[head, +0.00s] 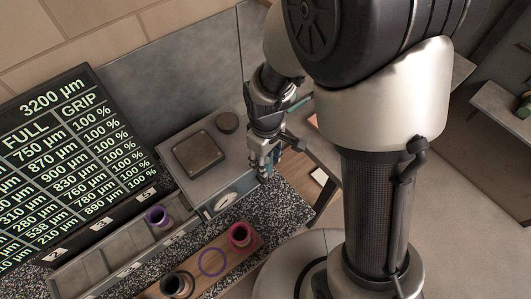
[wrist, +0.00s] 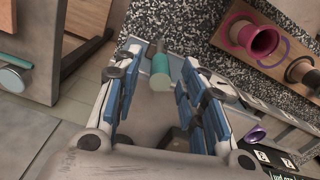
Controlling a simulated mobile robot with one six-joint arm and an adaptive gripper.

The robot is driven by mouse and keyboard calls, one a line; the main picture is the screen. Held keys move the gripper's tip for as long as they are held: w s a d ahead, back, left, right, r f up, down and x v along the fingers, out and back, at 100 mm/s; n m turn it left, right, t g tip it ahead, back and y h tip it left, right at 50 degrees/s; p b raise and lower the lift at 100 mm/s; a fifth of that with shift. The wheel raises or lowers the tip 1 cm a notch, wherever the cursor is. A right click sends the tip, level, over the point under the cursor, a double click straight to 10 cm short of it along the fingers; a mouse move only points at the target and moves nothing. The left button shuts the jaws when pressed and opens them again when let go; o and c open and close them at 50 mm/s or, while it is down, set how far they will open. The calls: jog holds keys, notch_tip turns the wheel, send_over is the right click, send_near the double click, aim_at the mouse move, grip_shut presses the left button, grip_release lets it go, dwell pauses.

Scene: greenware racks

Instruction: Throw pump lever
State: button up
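The pump lever, seen as a short teal handle (wrist: 161,70), shows in the wrist view between the fingertips of my gripper (wrist: 163,62). The two blue-padded fingers stand apart, with a narrow gap visible on each side of the handle, so my gripper is open around it. In the head view my gripper (head: 264,170) points down at the right front corner of a grey box (head: 222,150). The lever is hidden there behind the fingers, and its base cannot be made out.
A purple cup (head: 157,217) sits in a tray slot.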

jog(key=shift+f, duration=0.75)
jog(key=shift+c, duration=0.4)
grip_shut()
